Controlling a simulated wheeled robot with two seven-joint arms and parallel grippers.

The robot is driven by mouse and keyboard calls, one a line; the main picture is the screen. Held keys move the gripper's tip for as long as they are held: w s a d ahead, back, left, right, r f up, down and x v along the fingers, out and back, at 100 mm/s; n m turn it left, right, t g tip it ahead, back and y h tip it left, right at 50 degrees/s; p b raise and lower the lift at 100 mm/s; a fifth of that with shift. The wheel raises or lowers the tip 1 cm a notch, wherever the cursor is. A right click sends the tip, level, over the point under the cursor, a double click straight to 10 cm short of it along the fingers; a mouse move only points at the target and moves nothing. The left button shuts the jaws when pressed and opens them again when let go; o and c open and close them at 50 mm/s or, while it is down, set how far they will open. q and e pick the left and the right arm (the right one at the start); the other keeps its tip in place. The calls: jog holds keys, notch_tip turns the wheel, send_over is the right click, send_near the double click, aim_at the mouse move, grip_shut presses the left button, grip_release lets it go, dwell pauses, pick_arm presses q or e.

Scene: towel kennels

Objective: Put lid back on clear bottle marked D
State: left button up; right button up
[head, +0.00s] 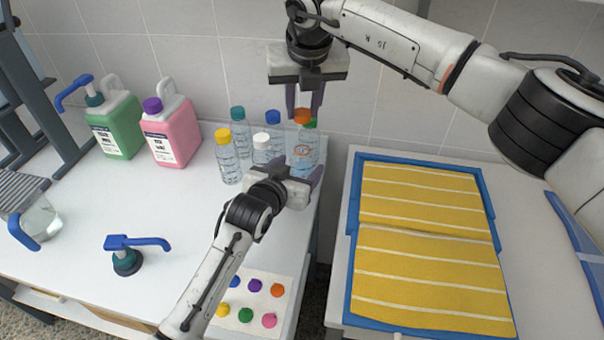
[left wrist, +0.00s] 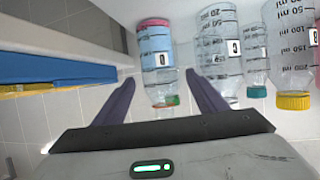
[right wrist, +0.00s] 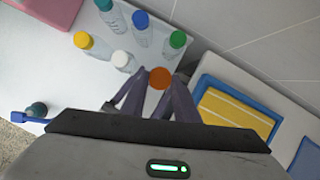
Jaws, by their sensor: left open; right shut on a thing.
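An orange lid (head: 302,116) is between the fingertips of my right gripper (head: 304,108), which is shut on it. The lid also shows between the fingers in the right wrist view (right wrist: 160,78). It is over a clear bottle (head: 306,150) with an orange mark; whether they touch I cannot tell. In the left wrist view, which looks upside down, the bottle (left wrist: 158,75) is ahead, lined up between the open fingers.
Bottles with yellow (head: 224,136), teal (head: 238,113), blue (head: 273,117), white (head: 261,138) and green (right wrist: 177,40) caps stand close by. Green (head: 117,125) and pink (head: 172,132) jugs are left. A loose pump (head: 127,262) and colour-dot card (head: 247,308) lie in front. Yellow towels (head: 425,245) are right.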

aim_at(304, 121)
pick_arm(q)
jog(key=c, duration=1.6)
pick_arm(e)
jog(key=shift+f, duration=2.45)
jog(key=shift+f, duration=0.9)
pick_arm(q)
grip_shut()
pick_arm(e)
jog(key=shift+f, duration=0.55)
